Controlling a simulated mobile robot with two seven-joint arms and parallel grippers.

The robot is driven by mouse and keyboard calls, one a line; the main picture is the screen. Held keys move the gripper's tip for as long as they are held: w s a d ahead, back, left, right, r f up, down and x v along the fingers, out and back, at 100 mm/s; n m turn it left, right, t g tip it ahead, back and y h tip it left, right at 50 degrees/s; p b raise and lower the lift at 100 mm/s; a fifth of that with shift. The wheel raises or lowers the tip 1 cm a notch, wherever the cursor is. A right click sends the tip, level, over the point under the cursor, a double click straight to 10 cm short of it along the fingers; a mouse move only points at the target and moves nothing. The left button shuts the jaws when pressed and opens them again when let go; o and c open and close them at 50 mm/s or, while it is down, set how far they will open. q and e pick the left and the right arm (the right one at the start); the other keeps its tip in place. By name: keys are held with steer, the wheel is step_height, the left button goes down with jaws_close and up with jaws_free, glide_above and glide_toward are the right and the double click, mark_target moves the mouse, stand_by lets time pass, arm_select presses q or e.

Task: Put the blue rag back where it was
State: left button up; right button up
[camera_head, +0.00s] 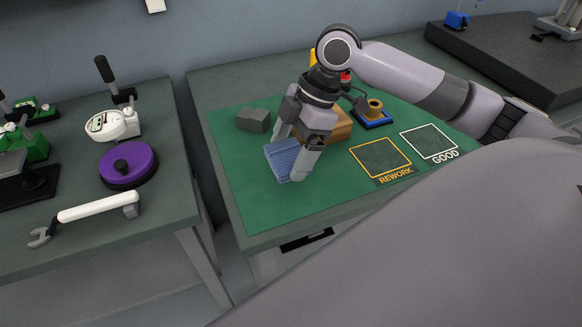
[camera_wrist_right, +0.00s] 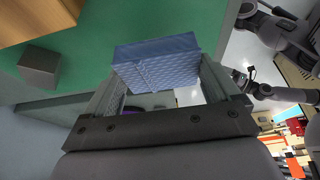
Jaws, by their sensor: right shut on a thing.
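The blue rag (camera_head: 281,160) is a folded, textured cloth over the left part of the green mat (camera_head: 245,190). My right gripper (camera_head: 290,153) points down and is shut on it, with a finger on each side. In the right wrist view the rag (camera_wrist_right: 158,62) spans the space between the fingertips. I cannot tell whether the rag touches the mat or hangs just above it. My left gripper does not show in the head view.
A grey block (camera_head: 253,120) lies behind the rag, and a wooden block (camera_head: 338,127) stands to its right. A blue stand with a spool (camera_head: 374,112) is further back. The REWORK (camera_head: 380,158) and GOOD (camera_head: 429,142) squares are empty. The mat's front left is clear.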

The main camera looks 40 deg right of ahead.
mark_target(291, 167)
steer(key=shift+f, duration=2.4)
steer(key=o, duration=0.7)
steer(key=shift+f, duration=0.1)
steer(key=shift+o, duration=0.2)
steer(key=v, duration=1.2)
